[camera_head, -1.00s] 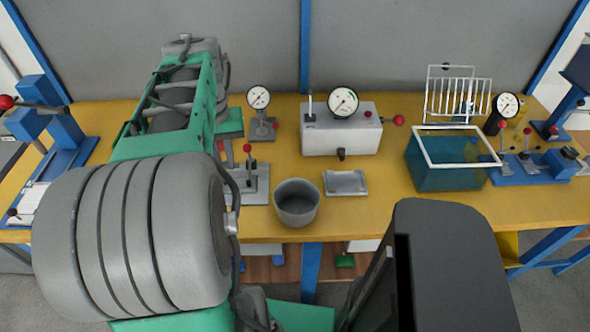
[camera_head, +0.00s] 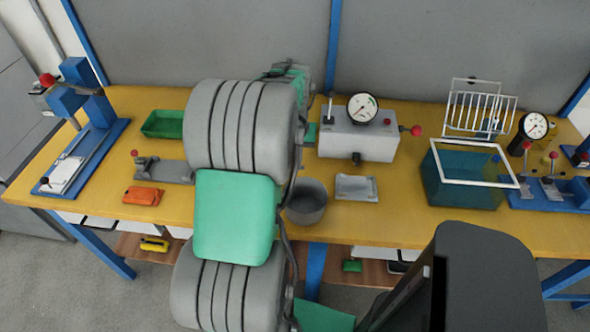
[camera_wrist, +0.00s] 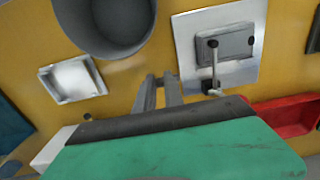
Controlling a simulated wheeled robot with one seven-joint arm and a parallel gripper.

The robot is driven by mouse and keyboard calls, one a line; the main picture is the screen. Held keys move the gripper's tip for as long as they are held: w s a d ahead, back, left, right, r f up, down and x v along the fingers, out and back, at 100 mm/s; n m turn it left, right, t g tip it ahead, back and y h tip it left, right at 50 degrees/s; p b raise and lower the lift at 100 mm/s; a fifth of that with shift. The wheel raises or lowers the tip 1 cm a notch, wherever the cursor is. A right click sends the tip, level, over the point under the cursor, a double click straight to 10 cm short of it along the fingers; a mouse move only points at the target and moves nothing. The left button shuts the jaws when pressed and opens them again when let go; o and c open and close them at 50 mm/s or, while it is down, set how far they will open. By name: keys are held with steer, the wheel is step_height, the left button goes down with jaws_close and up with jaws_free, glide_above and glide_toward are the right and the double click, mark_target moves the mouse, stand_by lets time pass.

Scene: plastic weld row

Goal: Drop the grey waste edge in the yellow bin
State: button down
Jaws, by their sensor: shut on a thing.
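My gripper (camera_wrist: 161,80) shows in the wrist view as two narrow grey fingers, close together above the yellow bench top. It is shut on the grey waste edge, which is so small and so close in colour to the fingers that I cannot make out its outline. In the head view my arm hides the gripper. I cannot make out the yellow bin in either view; only a small yellow object (camera_head: 153,244) shows on the shelf below the bench at the left.
A round grey pot (camera_head: 306,202) stands near the bench's front edge; it also shows in the wrist view (camera_wrist: 104,45). A small metal tray (camera_head: 356,188) lies beside it. A blue tank (camera_head: 461,190) and a gauge box (camera_head: 358,139) stand to the right. A red tray (camera_wrist: 290,113) is at the wrist view's right.

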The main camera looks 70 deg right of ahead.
mark_target(295, 168)
steer(key=f, duration=0.2)
steer(key=d+f, duration=0.1)
steer(key=f, duration=0.1)
steer(key=shift+d+f, duration=0.2)
steer(key=shift+w+f, duration=0.1)
steer(key=shift+f, duration=0.2)
steer(key=c, duration=1.4)
jaws_free()
steer(key=shift+c, duration=0.2)
